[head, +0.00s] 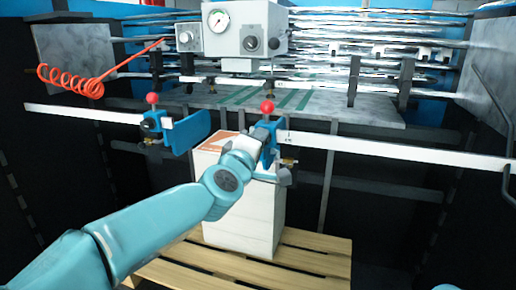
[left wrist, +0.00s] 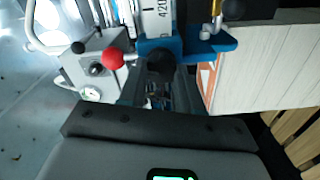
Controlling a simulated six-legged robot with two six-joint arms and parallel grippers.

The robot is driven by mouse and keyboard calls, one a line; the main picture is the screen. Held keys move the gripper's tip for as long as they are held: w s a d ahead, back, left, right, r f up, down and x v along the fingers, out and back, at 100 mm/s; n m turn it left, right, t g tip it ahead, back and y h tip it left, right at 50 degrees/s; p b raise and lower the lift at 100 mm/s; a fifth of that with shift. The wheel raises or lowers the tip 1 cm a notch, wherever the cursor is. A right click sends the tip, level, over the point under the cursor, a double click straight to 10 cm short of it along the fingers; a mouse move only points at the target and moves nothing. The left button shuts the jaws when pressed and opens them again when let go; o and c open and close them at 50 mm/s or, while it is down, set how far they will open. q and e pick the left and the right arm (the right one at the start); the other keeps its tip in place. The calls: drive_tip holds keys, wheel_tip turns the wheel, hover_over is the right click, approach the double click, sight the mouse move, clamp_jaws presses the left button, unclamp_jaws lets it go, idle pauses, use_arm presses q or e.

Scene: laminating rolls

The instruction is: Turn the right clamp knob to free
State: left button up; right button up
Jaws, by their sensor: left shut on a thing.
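The right clamp (head: 270,150) is a blue block on the white ruled rail, with a red ball lever (head: 267,107) on top. My left gripper (head: 262,135) is at the front of this clamp, and my wrist hides much of it in the head view. In the left wrist view, the dark round clamp knob (left wrist: 161,62) sits in front of the blue clamp body, between my left gripper's fingers (left wrist: 160,78). The gripper is shut on it. The red ball (left wrist: 112,59) is beside it, apart from the fingers. The knob's setting cannot be read. My right gripper is not in view.
A similar left clamp (head: 185,133) with a red ball stands on the rail (head: 400,152). A white carton stack (head: 240,215) on a wooden pallet (head: 300,258) is below. A grey gauge box (head: 245,28), metal rollers and a coiled red hose (head: 70,82) are behind.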

use_arm(q)
drive_tip(key=shift+f+n+b, duration=0.1)
drive_tip(key=shift+n+b, duration=0.3)
drive_tip(key=shift+n, duration=1.1)
drive_tip(key=o, duration=1.1)
drive_tip(key=shift+c, duration=0.2)
drive_tip(key=shift+s, duration=0.1)
drive_tip(key=b+v, duration=0.2)
drive_tip(key=v, duration=1.4)
